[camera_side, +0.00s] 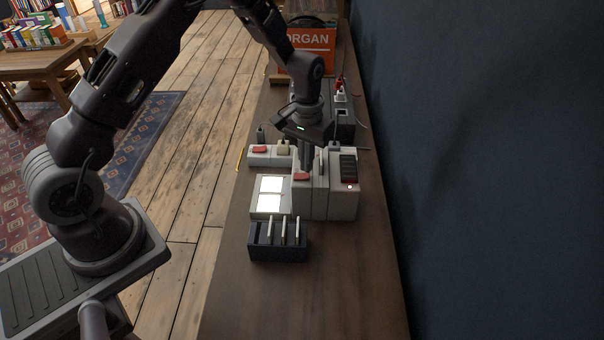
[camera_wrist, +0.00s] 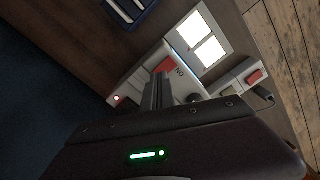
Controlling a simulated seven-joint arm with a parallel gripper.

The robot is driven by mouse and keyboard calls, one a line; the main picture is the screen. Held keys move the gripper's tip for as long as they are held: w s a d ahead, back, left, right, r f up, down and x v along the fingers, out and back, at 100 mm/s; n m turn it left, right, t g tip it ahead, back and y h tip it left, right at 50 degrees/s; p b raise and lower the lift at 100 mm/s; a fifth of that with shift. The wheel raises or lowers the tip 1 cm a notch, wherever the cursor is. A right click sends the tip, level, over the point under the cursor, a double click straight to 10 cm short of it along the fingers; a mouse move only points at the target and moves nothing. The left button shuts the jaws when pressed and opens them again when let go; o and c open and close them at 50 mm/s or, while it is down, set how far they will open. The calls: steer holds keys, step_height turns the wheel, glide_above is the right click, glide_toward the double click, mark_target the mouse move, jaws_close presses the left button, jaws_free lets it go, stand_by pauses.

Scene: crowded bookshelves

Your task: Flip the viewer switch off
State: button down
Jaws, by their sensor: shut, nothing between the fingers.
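The viewer is a pale boxy unit (camera_side: 342,200) with two brightly lit white panels (camera_side: 270,193); the panels also show in the wrist view (camera_wrist: 202,39). A red rocker switch (camera_side: 301,176) sits on its top beside the panels; in the wrist view this switch (camera_wrist: 167,65) is partly hidden behind the fingers. My gripper (camera_side: 305,168) is shut and empty, pointing down. Its fingertips (camera_wrist: 160,76) are right at the switch; I cannot tell whether they touch it. A small red light (camera_side: 349,187) glows on the unit's front right.
A power strip (camera_side: 268,155) with its own red switch (camera_side: 260,149) and plugs lies behind the panels. A dark slotted rack (camera_side: 278,252) holding thin white slides stands in front. A dark wall (camera_side: 480,170) bounds the right. The near shelf surface (camera_side: 300,300) is clear.

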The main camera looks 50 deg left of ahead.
steer(key=shift+f, duration=0.9)
stand_by(0.5)
steer(key=shift+r, duration=3.5)
step_height(320, 180, up, 10)
steer(key=t, duration=0.1)
glide_above(306, 175)
steer(key=s+d, duration=0.1)
steer(key=s, duration=0.3)
steer(key=s+d+r+m+t, duration=0.1)
steer(key=s+d+r+t, duration=0.1)
steer(key=s+r, duration=0.65)
steer(key=s+d+r+m+t, duration=0.1)
steer(key=s+r+m+t, duration=0.1)
steer(key=s, duration=1.4)
steer(key=shift+r+t, duration=0.3)
steer(key=shift+r, duration=0.1)
